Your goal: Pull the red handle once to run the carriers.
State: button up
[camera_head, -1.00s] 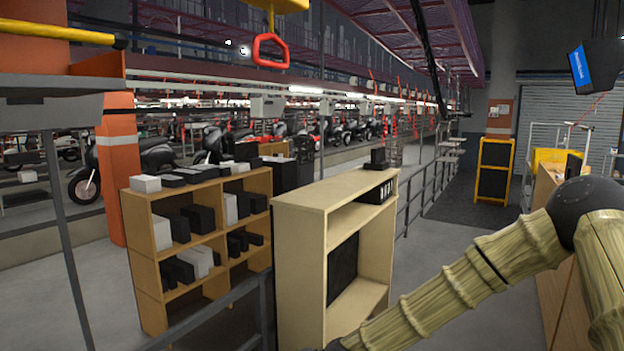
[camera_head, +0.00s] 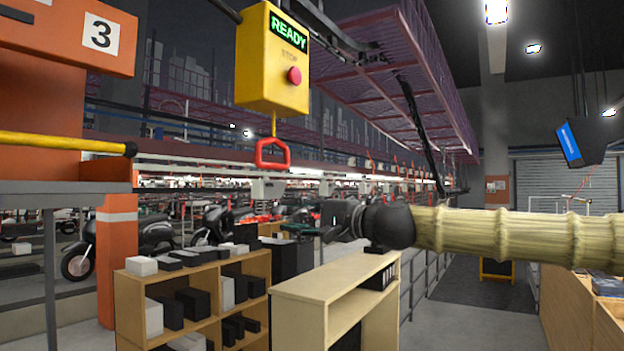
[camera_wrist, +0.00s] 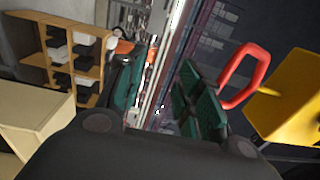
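The red handle (camera_head: 273,154) is a rounded loop hanging on a short yellow stem below a yellow control box (camera_head: 273,62). The box shows a green READY sign and a red STOP button (camera_head: 294,75). My gripper (camera_head: 297,231) is to the right of and below the handle in the head view, apart from it. In the wrist view, the red handle (camera_wrist: 244,76) is at the right, beyond the right finger, next to the yellow box (camera_wrist: 285,100). The gripper's two green-padded fingers (camera_wrist: 160,105) are spread with nothing between them.
Two wooden shelf units stand below, one with black and white boxes (camera_head: 190,300) and one with a pale top (camera_head: 335,290). An orange post with a number 3 sign (camera_head: 100,36) and a yellow bar (camera_head: 65,142) are at left. Air around the handle looks free.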

jog(key=y, duration=0.1)
send_near(276, 167)
jog(key=shift+t, duration=0.3)
jog(key=p+x, duration=0.1)
jog(key=x, duration=0.9)
jog(key=shift+a+f, duration=0.1)
jog(key=shift+a, duration=0.15)
grip_shut()
